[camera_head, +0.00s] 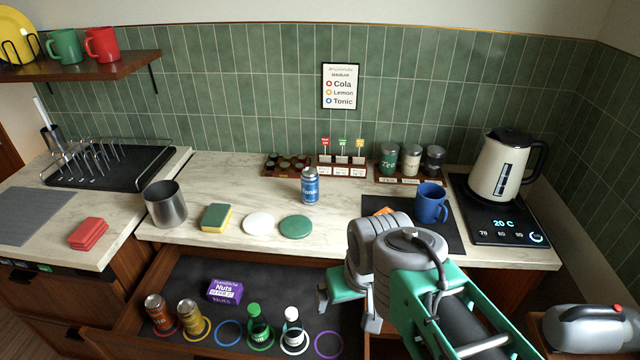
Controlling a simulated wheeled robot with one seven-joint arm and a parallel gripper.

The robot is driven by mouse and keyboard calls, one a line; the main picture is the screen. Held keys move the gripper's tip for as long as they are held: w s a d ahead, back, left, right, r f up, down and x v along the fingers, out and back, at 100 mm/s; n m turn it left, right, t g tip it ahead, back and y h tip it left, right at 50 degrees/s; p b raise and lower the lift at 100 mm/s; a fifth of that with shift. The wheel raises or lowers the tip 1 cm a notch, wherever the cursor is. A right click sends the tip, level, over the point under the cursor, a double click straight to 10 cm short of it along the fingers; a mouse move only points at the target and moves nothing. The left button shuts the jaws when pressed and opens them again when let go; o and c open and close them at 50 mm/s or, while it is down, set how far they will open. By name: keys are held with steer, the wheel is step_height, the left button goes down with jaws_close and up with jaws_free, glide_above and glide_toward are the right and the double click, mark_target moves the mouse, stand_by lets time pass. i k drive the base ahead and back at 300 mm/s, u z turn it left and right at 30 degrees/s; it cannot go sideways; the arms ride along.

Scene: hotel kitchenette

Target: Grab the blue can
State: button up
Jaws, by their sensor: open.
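The blue can (310,188) stands upright on the marble counter, near the middle, behind the round coasters. Its label reads as tonic. My gripper (334,296) is over the open drawer, in front of the counter edge and lower than the can, pointing left. It is apart from the can. The jaws are open, and I see nothing between them. My arm hides part of the drawer's right side and of the counter's front edge.
The open drawer (190,270) holds an orange-red can (159,313), a yellow can (190,317), a nuts box (225,291) and bottles on coloured rings. A white coaster (258,224), green coaster (296,228), sponge (216,218) and blue mug (431,203) stand near the can.

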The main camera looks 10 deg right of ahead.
mark_target(310, 177)
steer(key=z, duration=0.05)
steer(key=k, duration=0.5)
steer(key=u, duration=2.25)
steer(key=i, duration=0.7)
steer(key=z, duration=1.65)
steer(key=i, duration=0.5)
